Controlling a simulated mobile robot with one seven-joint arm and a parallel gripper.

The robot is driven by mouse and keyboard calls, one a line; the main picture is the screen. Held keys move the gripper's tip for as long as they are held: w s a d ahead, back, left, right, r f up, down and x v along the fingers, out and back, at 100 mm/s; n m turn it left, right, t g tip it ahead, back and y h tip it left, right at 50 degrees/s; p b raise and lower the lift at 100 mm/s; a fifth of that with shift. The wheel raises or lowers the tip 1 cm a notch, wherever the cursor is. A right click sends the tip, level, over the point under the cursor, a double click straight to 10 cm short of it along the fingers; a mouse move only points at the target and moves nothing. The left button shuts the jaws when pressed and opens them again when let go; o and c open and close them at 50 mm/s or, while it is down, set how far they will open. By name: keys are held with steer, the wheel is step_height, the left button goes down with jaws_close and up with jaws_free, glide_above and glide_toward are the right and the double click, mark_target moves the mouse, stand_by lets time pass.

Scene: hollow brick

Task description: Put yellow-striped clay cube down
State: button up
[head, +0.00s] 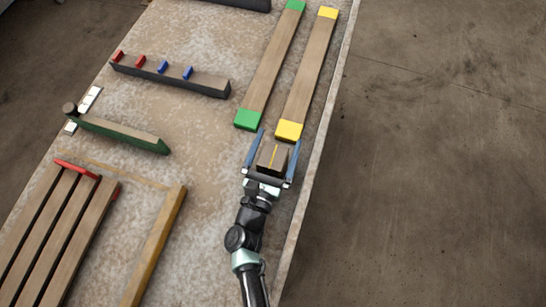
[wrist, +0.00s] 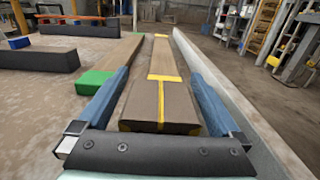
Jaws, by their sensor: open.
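The yellow-striped clay cube (head: 272,157) is brown with a yellow stripe along its top. It sits between the two blue fingers of my gripper (head: 279,136), close to the near yellow end of a wooden plank (head: 309,75). In the wrist view the cube (wrist: 145,105) lies between the fingers, with its stripe in line with the plank. My gripper (wrist: 168,82) is open, with a finger along each side of the cube. I cannot tell whether the cube touches the plank's end, and its underside is hidden.
A green-ended plank (head: 272,70) lies left of the yellow-ended one. A dark rail with red and blue pegs (head: 170,80), a green bar (head: 122,135) and a slatted wooden rack (head: 60,230) lie further left on the table (head: 195,155). The table's raised edge (head: 325,125) runs close on the right.

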steer(key=c, duration=1.3)
